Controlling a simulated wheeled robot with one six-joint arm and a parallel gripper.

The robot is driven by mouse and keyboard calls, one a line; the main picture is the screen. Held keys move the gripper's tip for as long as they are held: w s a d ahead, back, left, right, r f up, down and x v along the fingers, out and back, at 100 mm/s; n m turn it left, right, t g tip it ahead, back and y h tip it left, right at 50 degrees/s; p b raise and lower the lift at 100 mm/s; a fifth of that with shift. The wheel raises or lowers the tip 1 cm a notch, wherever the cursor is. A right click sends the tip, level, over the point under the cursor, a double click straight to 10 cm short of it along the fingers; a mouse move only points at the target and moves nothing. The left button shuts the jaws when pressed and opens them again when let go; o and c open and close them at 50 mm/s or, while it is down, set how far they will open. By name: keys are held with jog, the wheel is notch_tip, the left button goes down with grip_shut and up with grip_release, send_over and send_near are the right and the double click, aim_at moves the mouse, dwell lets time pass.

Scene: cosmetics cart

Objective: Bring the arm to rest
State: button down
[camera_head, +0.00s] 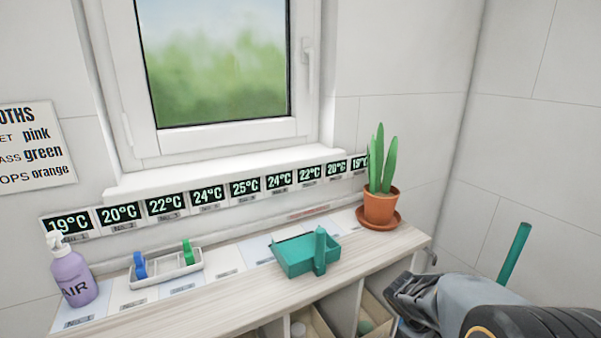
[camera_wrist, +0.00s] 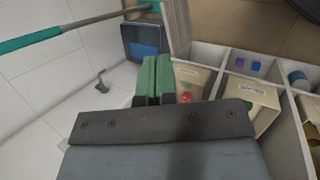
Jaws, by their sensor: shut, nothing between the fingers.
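My gripper's two green fingers (camera_wrist: 157,66) lie side by side in the wrist view, shut with nothing between them. Its broad grey body (camera_wrist: 160,125) fills the bottom of that view. In the head view my grey and black arm (camera_head: 440,305) reaches in from the lower right, beside the right end of the wooden cart top (camera_head: 220,308). The fingertips cannot be made out there. The gripper is beside the cart's open compartments (camera_wrist: 208,55), apart from the things on the top.
On the top stand a purple pump bottle (camera_head: 75,275), a white tray (camera_head: 160,275), a teal box (camera_head: 292,262) and a potted cactus (camera_head: 380,205). A teal pole (camera_head: 514,252) rises at right. A dark blue-lined container (camera_wrist: 146,42) is beyond my fingers.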

jog(key=s+a+r+m+t+y+p, duration=0.1)
jog(key=s+a+r+m+y+p, duration=0.1)
jog(key=a+r+p, duration=0.2)
jog(key=s+a+r+m+t+y+p, duration=0.1)
jog(key=s+a+r+m+y+p, duration=0.1)
jog(key=r, duration=0.9)
jog(key=s+a+r+m+t+y+p, duration=0.1)
jog(key=s+a+r+m+y+p, duration=0.1)
jog(key=a+r+p, duration=0.4)
notch_tip(320, 180, up, 2)
jog(key=shift+s+a+r+m+y, duration=0.2)
jog(key=shift+s+a+m+y, duration=0.15)
jog(key=shift+s+a, duration=0.55)
